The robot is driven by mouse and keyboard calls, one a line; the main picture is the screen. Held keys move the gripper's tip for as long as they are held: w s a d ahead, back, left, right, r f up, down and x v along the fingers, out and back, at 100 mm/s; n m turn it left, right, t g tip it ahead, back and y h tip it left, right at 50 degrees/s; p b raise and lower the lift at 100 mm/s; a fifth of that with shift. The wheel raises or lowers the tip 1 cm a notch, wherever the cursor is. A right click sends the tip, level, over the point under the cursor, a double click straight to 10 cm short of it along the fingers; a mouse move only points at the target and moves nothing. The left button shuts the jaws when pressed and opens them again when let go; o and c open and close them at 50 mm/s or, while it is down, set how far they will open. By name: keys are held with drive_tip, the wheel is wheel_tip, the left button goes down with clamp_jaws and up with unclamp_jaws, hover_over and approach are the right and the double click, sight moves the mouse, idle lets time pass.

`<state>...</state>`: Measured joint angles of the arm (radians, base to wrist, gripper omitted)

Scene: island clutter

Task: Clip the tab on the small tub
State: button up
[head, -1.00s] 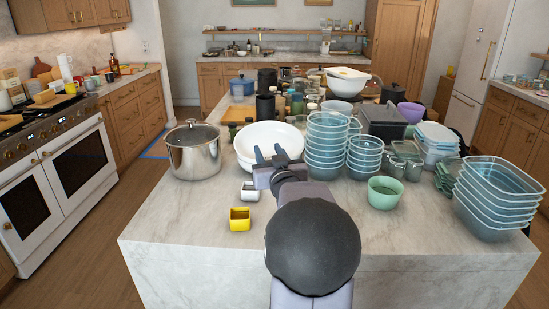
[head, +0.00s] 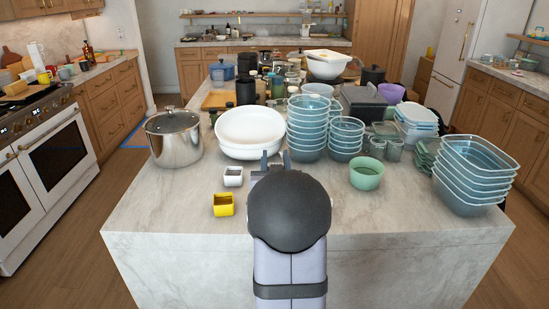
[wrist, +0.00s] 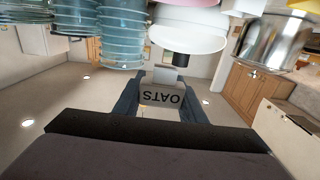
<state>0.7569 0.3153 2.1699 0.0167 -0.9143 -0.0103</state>
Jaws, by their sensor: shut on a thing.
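My gripper (head: 271,160) is over the island, in front of the gap between the white bowls and the stacked blue tubs. In the wrist view my gripper (wrist: 160,100) is shut on a grey tab (wrist: 162,97) marked OATS, which appears upside down. In the head view my arm hides most of the tab. A small white square tub (head: 233,176) and a small yellow square tub (head: 223,205) stand on the counter left of my gripper. A mint round tub (head: 366,173) stands to the right. I cannot tell which one is the small tub.
A steel pot (head: 174,138) stands left, with white bowls (head: 250,135) behind my gripper. Stacked blue tubs (head: 307,128) and wide tubs (head: 470,175) crowd the right. The island's front counter (head: 165,215) is clear.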

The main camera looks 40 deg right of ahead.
drive_tip(key=shift+f+b, duration=0.15)
drive_tip(key=shift+b, duration=0.3)
wheel_tip(320, 180, down, 6)
drive_tip(key=b, duration=0.5)
drive_tip(key=shift+r, duration=0.25)
drive_tip(key=shift+b, duration=0.85)
idle(1.5)
drive_tip(key=shift+f+b, duration=1.1)
drive_tip(key=shift+f, duration=0.1)
drive_tip(key=shift+r, duration=0.2)
drive_tip(key=shift+r+p, duration=0.35)
drive_tip(key=shift+r, duration=0.15)
idle(0.6)
drive_tip(key=shift+r+y+p, duration=0.1)
drive_tip(key=shift+y+p, duration=0.2)
drive_tip(key=shift+p, duration=0.4)
